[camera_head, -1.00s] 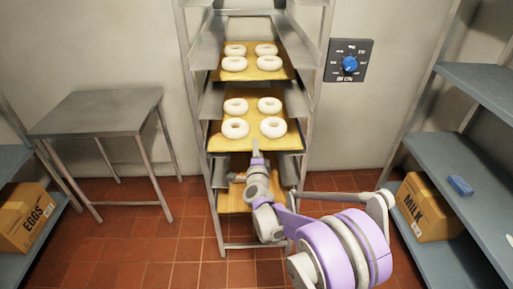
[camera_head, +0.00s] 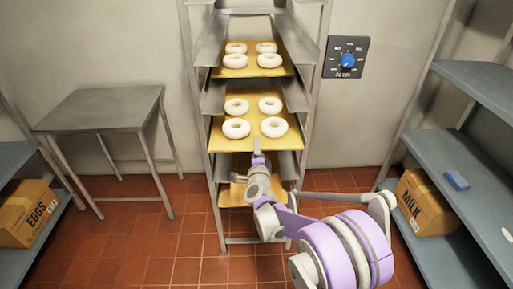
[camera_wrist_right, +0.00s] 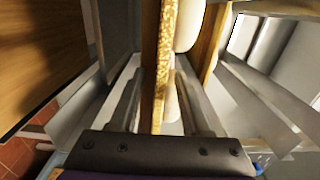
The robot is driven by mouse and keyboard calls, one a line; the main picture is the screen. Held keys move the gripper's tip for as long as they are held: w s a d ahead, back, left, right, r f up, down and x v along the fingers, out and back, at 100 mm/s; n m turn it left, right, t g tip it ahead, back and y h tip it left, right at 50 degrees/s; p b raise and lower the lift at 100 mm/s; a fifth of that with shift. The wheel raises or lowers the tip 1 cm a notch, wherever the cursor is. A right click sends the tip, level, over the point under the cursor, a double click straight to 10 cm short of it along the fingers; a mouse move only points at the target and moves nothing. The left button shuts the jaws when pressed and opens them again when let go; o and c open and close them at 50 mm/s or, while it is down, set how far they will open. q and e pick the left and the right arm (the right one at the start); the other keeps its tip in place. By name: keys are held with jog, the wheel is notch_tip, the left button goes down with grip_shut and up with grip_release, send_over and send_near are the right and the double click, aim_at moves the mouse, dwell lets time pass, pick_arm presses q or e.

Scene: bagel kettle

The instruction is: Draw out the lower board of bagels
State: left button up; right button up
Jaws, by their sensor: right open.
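The lower board of bagels (camera_head: 252,142) rests in the middle of the rack, with several white ring bagels (camera_head: 237,129) on it. My right gripper (camera_head: 257,151) is at its front edge. In the right wrist view, the board (camera_wrist_right: 157,85) runs edge-on between the two open fingers of my right gripper (camera_wrist_right: 160,105), and bagels (camera_wrist_right: 187,25) show on its right side. Whether a finger touches the board cannot be told. An upper board (camera_head: 250,71) carries more bagels. My left gripper is not in view.
The metal rack (camera_head: 216,175) has another board (camera_head: 232,196) below, partly hidden by my arm. A bare grey table (camera_head: 100,110) stands left. Shelves (camera_head: 480,92) with a MILK box (camera_head: 425,203) stand right, and an EGGS box (camera_head: 26,214) sits at the left. The tiled floor between is clear.

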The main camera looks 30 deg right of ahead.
jog(key=shift+o, duration=0.2)
jog(key=shift+s, duration=0.1)
jog(key=v, duration=0.7)
jog(key=shift+b, duration=0.35)
dwell(0.4)
